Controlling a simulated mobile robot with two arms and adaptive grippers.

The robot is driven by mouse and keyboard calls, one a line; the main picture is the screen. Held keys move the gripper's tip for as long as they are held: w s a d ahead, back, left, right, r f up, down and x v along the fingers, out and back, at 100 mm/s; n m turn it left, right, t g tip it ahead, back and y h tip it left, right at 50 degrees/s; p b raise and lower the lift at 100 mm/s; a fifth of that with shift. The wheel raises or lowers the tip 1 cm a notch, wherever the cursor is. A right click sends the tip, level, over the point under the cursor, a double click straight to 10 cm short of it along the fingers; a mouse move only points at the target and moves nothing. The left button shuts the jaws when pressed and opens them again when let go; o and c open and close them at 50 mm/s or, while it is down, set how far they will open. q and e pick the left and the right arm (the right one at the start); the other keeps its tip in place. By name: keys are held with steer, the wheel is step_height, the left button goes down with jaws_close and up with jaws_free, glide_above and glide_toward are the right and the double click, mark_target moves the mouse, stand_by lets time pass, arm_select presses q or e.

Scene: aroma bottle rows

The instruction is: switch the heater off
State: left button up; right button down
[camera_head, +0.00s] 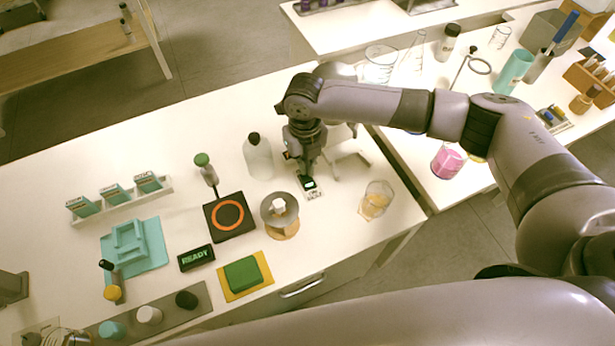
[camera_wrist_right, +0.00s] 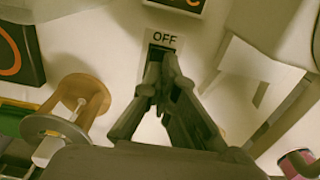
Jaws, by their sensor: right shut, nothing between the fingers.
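The heater (camera_head: 229,216) is a black square plate with an orange ring, left of the wooden spool-like stand; part of it shows at the left edge of the right wrist view (camera_wrist_right: 18,55). In the right wrist view the plate is marked OFF (camera_wrist_right: 164,39), with a dark part just below the word. My right gripper (camera_wrist_right: 163,70) is shut and empty, its fingertips at that dark part. Whether they touch it is unclear.
A wooden spool-like stand (camera_head: 281,228), a clear bottle (camera_head: 257,158) and a beaker with amber contents (camera_head: 376,200) stand close around. A black READY sign (camera_head: 196,258) and a green block on a yellow mat (camera_head: 262,288) lie nearer the front edge.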

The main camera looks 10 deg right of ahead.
mark_target(305, 176)
steer(key=shift+f+b, duration=0.7)
steer(key=shift+f, duration=0.8)
stand_by(0.8)
steer(key=shift+s, duration=0.1)
step_height(305, 176, up, 7)
steer(key=p, duration=0.7)
steer(key=shift+r, duration=0.1)
stand_by(0.5)
